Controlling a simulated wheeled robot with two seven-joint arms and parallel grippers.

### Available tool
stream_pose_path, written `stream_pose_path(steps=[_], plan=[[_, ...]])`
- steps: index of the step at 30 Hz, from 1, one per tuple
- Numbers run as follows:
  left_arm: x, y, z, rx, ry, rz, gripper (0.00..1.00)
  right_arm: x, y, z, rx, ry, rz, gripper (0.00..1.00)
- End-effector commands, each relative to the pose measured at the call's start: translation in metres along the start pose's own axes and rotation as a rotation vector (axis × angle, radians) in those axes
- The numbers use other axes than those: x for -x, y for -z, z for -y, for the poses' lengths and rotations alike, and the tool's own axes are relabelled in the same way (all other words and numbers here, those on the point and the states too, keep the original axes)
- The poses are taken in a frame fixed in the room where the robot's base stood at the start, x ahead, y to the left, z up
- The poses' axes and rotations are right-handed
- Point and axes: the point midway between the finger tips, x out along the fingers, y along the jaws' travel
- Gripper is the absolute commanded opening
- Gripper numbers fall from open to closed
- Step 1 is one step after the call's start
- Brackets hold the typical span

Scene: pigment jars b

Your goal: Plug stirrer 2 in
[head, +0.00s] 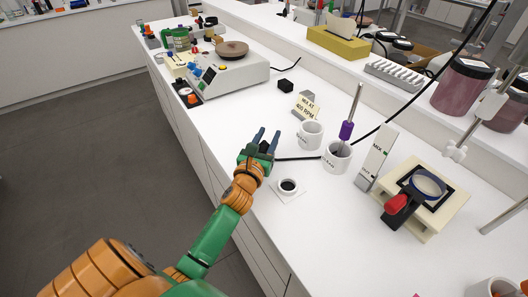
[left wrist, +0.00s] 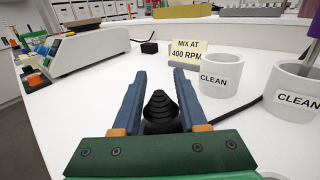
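My left gripper (head: 263,138) is over the bench near its front edge, fingers pointing away. In the left wrist view a black ribbed plug (left wrist: 160,112) fills the gap between the blue fingers, wide end toward the palm; it appears gripped. A white square plate with a round black centre (head: 288,186), like a socket, lies on the bench right of and nearer than the gripper. A stirrer with a brown round top (head: 232,49) stands at the back left. Its number is not readable. My right gripper is not in view.
Two white mugs marked CLEAN (head: 311,134) (head: 337,156) stand right of the gripper; one holds a rod with a purple part (head: 346,131). A sign (head: 306,104) reads MIX AT 400 RPM. A black cube (head: 286,86) lies behind. The bench left of the plate is clear.

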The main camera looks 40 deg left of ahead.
Motion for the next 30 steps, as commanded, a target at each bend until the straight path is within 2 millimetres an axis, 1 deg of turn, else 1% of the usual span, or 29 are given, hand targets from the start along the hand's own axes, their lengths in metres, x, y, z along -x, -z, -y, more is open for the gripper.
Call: stream_pose_path(steps=[1, 2, 3, 12, 14, 17, 18, 20, 25, 26, 27, 29, 30], plan=[[0.0, 0.0, 0.0, 0.0, 0.0, 0.0, 0.18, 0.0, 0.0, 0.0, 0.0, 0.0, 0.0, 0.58], [0.0, 0.0, 0.0, 0.0, 0.0, 0.0, 0.1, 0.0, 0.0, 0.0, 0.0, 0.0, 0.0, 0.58], [0.0, 0.0, 0.0, 0.0, 0.0, 0.0, 0.0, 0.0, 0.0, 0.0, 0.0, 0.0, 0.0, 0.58], [0.0, -0.002, 0.0, 0.0, 0.001, 0.0, 0.0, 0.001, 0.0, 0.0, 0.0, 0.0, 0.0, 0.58], [0.0, -0.008, 0.0, -0.001, 0.002, 0.002, 0.0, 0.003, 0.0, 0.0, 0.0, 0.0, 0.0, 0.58], [0.0, -0.025, 0.0, -0.004, 0.002, 0.005, 0.0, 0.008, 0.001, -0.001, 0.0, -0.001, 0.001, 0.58], [0.0, -0.035, 0.0, -0.006, 0.002, 0.005, 0.0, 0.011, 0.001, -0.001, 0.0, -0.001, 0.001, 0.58], [0.01, -0.048, 0.002, -0.004, 0.002, 0.004, 0.0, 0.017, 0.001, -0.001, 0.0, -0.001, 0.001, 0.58], [0.052, -0.1, 0.01, -0.001, 0.005, 0.004, 0.0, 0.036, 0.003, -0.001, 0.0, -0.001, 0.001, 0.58], [0.064, -0.1, 0.012, 0.0, 0.006, 0.0, 0.0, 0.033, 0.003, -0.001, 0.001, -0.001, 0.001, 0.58], [0.077, -0.103, 0.014, 0.002, 0.004, -0.002, 0.0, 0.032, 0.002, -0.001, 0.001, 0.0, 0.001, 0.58], [0.096, -0.111, 0.018, 0.003, 0.004, -0.002, 0.0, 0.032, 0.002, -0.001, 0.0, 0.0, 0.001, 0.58], [0.106, -0.123, 0.019, 0.002, 0.0, -0.011, 0.0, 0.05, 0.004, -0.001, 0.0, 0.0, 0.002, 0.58]])
